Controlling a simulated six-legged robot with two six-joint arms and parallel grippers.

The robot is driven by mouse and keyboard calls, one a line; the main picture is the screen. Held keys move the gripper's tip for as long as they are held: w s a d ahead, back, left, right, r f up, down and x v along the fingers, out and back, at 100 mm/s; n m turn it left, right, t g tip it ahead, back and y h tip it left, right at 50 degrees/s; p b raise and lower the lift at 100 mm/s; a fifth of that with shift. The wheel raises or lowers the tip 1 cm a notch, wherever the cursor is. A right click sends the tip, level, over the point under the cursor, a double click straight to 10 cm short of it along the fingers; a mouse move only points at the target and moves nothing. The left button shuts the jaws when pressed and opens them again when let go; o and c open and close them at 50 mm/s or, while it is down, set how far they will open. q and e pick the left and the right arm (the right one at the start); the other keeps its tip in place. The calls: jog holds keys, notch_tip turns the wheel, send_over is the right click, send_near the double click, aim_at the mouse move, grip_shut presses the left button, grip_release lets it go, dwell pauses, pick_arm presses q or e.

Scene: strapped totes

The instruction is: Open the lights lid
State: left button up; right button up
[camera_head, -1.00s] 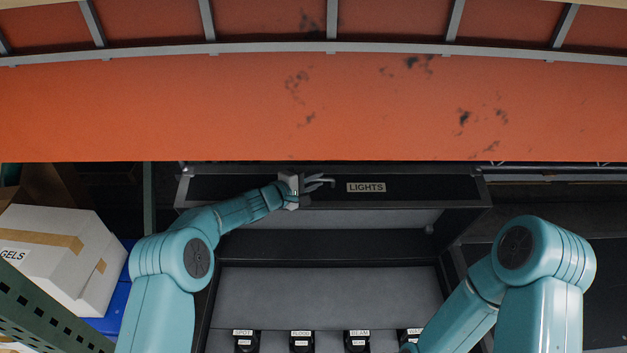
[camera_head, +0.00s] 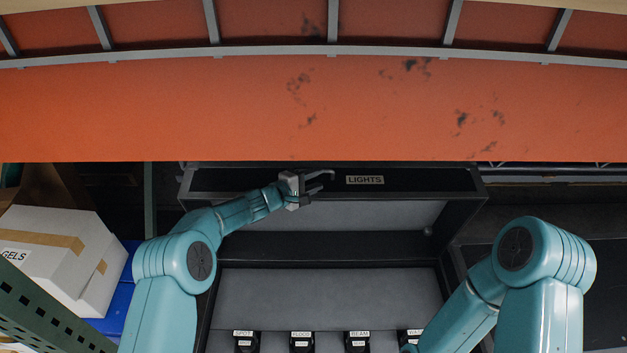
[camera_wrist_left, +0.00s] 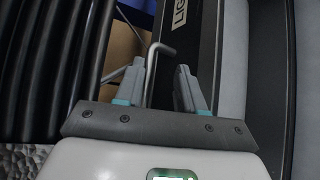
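The lights lid (camera_head: 420,184), a dark framed panel with a white LIGHTS label, stands raised at the back of the grey-lined case. My left gripper (camera_head: 318,183) is at the lid's front face, left of the label. In the left wrist view, the two grey fingers (camera_wrist_left: 160,88) stand apart, with a thin bent metal rod between them. The lid's label (camera_wrist_left: 180,12) shows beyond the fingers. I cannot tell whether the fingers touch the lid. My right gripper is out of view below the head picture.
An orange beam (camera_head: 220,110) spans the picture above the lid. Black units labelled SPOT (camera_head: 246,342), FLOOD (camera_head: 302,342) and BEAM (camera_head: 357,342) stand in the case. A white GELS box (camera_head: 50,240) and green perforated rail (camera_head: 50,310) are at left.

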pick_arm(q)
jog(key=shift+f, duration=0.1)
jog(key=shift+s+a, duration=0.1)
jog(key=shift+a, duration=0.1)
jog(key=b+v, duration=0.2)
jog(key=v, duration=1.4)
jog(key=shift+r+b, duration=0.2)
jog(key=shift+b, duration=0.1)
jog(key=shift+f, duration=0.1)
